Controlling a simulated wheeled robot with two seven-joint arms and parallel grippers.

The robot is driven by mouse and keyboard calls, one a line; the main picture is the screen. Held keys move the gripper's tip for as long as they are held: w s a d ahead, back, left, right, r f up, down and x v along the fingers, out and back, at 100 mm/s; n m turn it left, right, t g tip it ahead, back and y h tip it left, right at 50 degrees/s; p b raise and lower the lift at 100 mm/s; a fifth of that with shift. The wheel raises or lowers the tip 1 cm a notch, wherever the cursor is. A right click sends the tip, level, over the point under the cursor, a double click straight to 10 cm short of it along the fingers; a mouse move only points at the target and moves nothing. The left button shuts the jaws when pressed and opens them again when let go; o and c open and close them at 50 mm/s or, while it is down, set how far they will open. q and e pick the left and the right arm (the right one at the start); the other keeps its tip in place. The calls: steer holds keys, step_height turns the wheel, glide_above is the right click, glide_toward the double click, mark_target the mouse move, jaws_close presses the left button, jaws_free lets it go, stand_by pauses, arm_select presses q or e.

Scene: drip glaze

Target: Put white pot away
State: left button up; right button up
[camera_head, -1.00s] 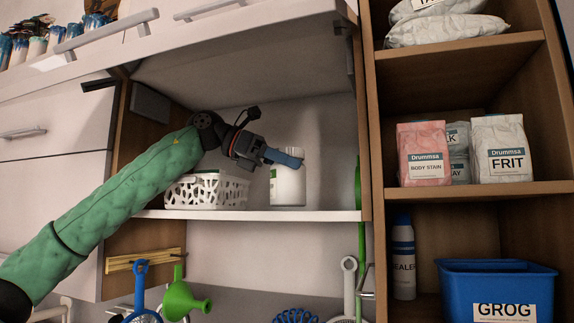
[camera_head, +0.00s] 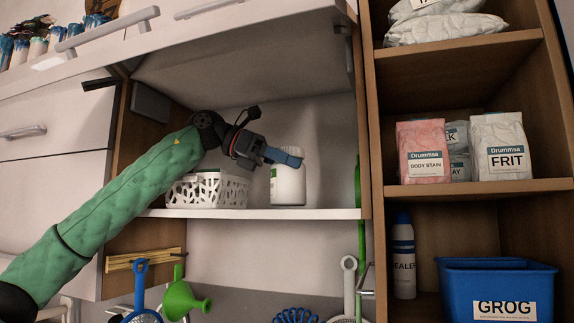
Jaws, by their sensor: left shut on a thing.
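The white pot (camera_head: 289,186), a small white jar with a green-edged label, stands upright on the cabinet shelf (camera_head: 325,214), right of a white basket. My left gripper (camera_head: 287,157) reaches into the cabinet from the left, its blue fingers at the top of the pot. It is shut on the pot's upper part, which the fingers partly hide. My right gripper is not in view.
The white lattice basket (camera_head: 207,190) stands close to the left of the pot. The lifted cabinet door (camera_head: 240,35) is overhead. Shelf space right of the pot is clear. An open wooden rack (camera_head: 470,188) with bags, a bottle and a blue tub (camera_head: 497,287) stands at the right.

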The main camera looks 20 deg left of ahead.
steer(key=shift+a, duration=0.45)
arm_select(q)
steer(key=shift+f+b, duration=0.4)
steer(key=shift+f, duration=0.05)
steer(key=o, duration=1.2)
steer(key=shift+c, duration=0.2)
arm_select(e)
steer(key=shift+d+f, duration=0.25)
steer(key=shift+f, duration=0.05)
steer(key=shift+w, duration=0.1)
